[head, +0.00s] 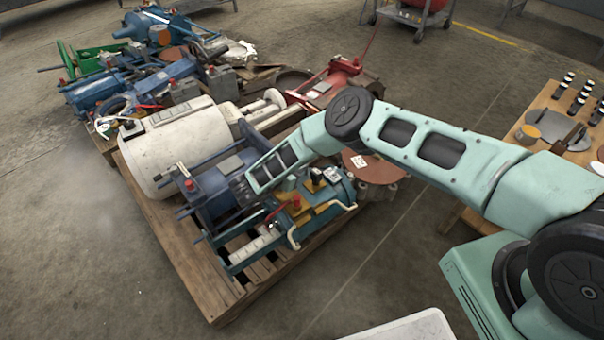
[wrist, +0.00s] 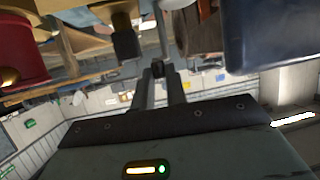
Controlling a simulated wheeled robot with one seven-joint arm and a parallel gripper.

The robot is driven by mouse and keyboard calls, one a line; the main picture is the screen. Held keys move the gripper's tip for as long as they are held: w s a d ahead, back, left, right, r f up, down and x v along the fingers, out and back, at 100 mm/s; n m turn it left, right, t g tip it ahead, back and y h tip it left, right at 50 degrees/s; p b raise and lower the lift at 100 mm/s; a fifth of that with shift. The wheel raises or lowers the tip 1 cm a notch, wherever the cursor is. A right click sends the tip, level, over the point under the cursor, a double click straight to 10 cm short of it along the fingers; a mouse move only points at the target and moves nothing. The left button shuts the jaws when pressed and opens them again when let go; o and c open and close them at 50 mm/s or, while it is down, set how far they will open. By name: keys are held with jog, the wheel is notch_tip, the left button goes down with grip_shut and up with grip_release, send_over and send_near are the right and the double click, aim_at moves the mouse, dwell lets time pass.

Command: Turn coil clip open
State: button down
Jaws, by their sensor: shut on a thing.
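In the wrist view my gripper (wrist: 159,75) has its two fingers close together on a small dark piece (wrist: 158,67), which I take to be the coil clip. Little of that piece shows, and how far it is turned cannot be told. In the head view my forearm reaches down to the left over the machines on the near pallet (head: 225,300); the fingertips and the clip are hidden there. A teal machine with yellow parts (head: 318,208) lies just below and right of my wrist, and a blue machine (head: 210,185) lies to its left.
In the wrist view a red cylinder (wrist: 18,48) and a black knob (wrist: 125,42) are left of the fingers, and a dark blue block (wrist: 265,35) is close on the right. A white tank (head: 185,150) fills the pallet's left part. Floor left of the pallet is clear.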

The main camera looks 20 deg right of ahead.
jog(key=m+g+b, duration=0.1)
jog(key=b, duration=0.1)
jog(key=w+m+g+h+b, duration=0.1)
jog(key=b, duration=0.1)
jog(key=a+m+g+b, duration=0.1)
jog(key=b, duration=0.1)
jog(key=shift+w+f+m+g+h, duration=0.3)
jog(key=shift+w+f+g, duration=0.05)
jog(key=shift+f+g, duration=0.05)
jog(key=b, duration=0.1)
jog(key=m+g+b, duration=0.1)
jog(key=b, duration=0.1)
jog(key=shift+w+a+r, duration=0.15)
jog(key=shift+w, duration=0.1)
jog(key=shift+h, duration=0.3)
jog(key=shift+w+r+m+g+b, duration=0.1)
jog(key=shift+r+m+g+b, duration=0.1)
jog(key=shift+m+g+b, duration=0.15)
jog(key=c, duration=1.4)
grip_release()
jog(key=shift+a+r, duration=0.1)
jog(key=shift+r, duration=0.05)
